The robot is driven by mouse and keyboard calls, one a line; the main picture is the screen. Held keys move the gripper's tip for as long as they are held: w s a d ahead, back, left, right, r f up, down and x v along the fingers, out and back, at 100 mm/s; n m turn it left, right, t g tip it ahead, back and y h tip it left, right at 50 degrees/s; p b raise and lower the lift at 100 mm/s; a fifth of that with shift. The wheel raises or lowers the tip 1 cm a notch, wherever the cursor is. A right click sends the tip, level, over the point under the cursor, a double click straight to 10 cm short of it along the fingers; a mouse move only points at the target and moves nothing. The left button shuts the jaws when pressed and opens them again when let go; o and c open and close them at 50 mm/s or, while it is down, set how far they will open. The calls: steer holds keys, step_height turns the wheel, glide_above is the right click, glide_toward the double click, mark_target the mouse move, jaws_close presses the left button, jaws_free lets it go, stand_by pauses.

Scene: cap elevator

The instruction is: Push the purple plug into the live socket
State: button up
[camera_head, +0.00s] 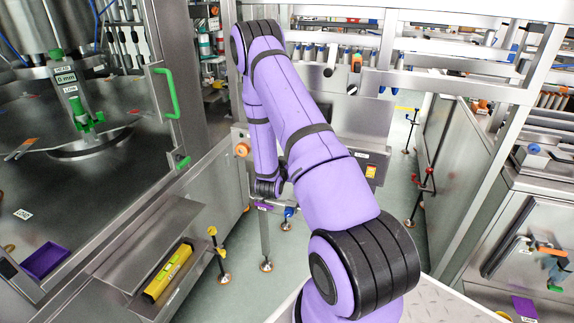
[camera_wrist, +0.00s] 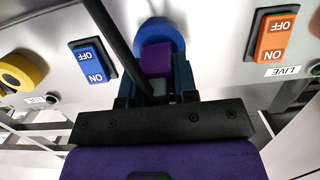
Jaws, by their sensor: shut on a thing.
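The purple plug (camera_wrist: 156,62) shows in the wrist view between the dark blue fingers of my gripper (camera_wrist: 155,75), which is shut on it. A blue ring-shaped socket (camera_wrist: 159,30) lies right behind the plug and overlaps it; I cannot tell whether the plug is inside it. A blue OFF/ON switch (camera_wrist: 92,61) is left of this ring. An orange OFF/ON switch (camera_wrist: 272,38) with a LIVE label (camera_wrist: 282,71) is to the right. In the head view, my arm hides the plug and most of the gripper.
A yellow ring (camera_wrist: 20,72) sits at the wrist view's left on the same grey panel. A black cable (camera_wrist: 122,45) crosses in front of the panel towards the plug. In the head view, a steel bench (camera_head: 150,245) stands left and white frames (camera_head: 510,120) stand right, with green floor between.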

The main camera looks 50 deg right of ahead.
steer(key=o, duration=1)
steer(key=v, duration=0.7)
stand_by(0.6)
steer(key=shift+w, duration=0.1)
stand_by(0.4)
